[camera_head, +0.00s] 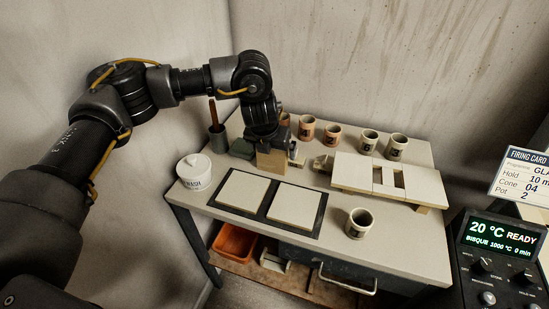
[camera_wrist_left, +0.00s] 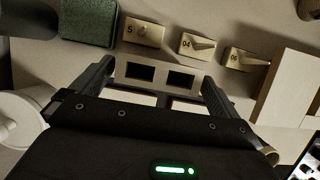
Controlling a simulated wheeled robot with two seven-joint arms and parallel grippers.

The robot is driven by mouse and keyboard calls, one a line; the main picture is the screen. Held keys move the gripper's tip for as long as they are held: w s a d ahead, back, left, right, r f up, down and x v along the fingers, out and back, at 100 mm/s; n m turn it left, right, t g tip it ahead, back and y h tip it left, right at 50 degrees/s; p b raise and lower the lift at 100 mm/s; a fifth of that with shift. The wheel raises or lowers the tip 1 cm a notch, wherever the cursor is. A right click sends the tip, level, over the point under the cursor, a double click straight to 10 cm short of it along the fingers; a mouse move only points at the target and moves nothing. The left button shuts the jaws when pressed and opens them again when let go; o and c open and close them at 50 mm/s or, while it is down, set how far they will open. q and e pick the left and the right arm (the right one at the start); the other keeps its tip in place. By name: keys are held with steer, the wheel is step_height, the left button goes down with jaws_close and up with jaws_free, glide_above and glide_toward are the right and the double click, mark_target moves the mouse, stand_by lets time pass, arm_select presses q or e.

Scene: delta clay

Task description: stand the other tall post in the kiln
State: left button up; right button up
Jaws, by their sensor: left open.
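My left gripper (camera_head: 270,145) is low over the back of the table, above a tan block (camera_head: 270,160). In the left wrist view its two fingers (camera_wrist_left: 160,82) are apart, with a pale block (camera_wrist_left: 158,68) with two dark square openings between and just beyond them. I cannot tell whether they touch it. No post shows between the fingers. I cannot pick out a tall post for certain in either view. The kiln chamber is not in view; a control panel (camera_head: 497,245) reading "20 °C READY" stands at the lower right. My right gripper is not in view.
Two pale slabs on a dark mat (camera_head: 268,221) lie in front. A white lidded jar (camera_head: 195,172) is at left. Raised boards (camera_head: 420,188) are at right, several cups (camera_head: 369,142) behind, one cup (camera_head: 358,223) in front.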

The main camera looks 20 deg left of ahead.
mark_target(273, 154)
arm_select(q)
steer(key=x, duration=0.4)
steer(key=shift+a, duration=0.1)
steer(key=c, duration=1.1)
steer(key=shift+c, duration=0.2)
step_height(273, 154, up, 28)
